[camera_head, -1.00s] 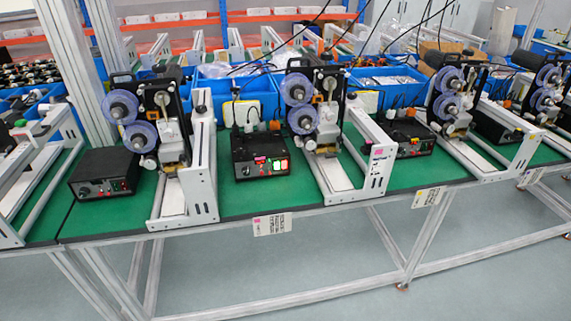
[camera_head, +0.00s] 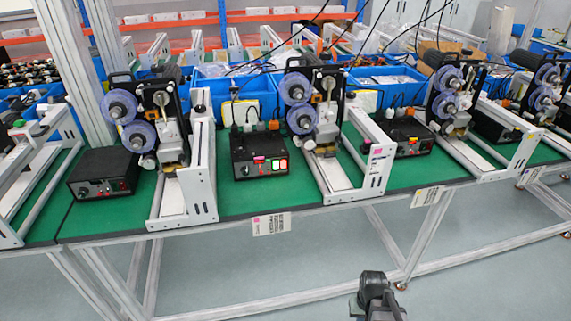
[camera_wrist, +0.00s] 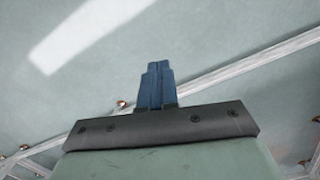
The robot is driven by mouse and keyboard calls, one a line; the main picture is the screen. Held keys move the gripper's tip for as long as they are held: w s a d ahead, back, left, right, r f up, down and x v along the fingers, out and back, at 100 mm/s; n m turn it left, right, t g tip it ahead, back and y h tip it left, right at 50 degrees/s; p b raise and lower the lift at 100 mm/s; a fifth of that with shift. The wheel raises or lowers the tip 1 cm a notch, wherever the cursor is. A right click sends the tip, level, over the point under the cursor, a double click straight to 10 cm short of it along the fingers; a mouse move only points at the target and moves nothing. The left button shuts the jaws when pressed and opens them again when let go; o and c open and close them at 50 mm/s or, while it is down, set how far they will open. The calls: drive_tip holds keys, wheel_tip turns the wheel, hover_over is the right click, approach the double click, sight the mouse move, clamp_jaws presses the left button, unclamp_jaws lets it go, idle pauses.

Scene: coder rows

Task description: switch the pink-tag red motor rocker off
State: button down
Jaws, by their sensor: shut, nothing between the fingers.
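The black control box (camera_head: 259,155) at the middle station carries a pink tag (camera_head: 259,159) on its top front edge. Its front panel has a knob at the left and small lit red and green switches (camera_head: 280,164) at the right. They are too small for me to tell the rocker's position. My gripper shows as a dark shape (camera_head: 372,281) at the bottom of the head view, low in front of the bench and well away from the box. In the wrist view its blue fingers (camera_wrist: 157,83) are together and empty, over the floor.
Coder machines with purple reels (camera_head: 300,103) stand in a row on the green bench (camera_head: 235,204). White metal frames (camera_head: 205,165) stand between the stations. Other black boxes (camera_head: 103,175) sit left and right. A label card (camera_head: 271,224) hangs on the front edge. Space before the bench is open.

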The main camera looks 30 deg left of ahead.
drive_tip(key=w+a+r+n+t+y, duration=0.1)
drive_tip(key=w+a+r+n, duration=0.3)
drive_tip(key=a+r+n, duration=0.3)
drive_tip(key=w+a+r+n+t+y, duration=0.1)
drive_tip(key=w+a+r+n, duration=0.3)
drive_tip(key=a+r, duration=1.2)
drive_tip(key=w+a+r+n+t+y, duration=0.2)
drive_tip(key=w+a+r+n, duration=0.3)
drive_tip(key=a+r+n, duration=0.5)
wheel_tip(320, 180, up, 10)
drive_tip(key=shift+a+f+n, duration=0.15)
drive_tip(key=shift+a+n, duration=0.15)
drive_tip(key=shift+a, duration=0.7)
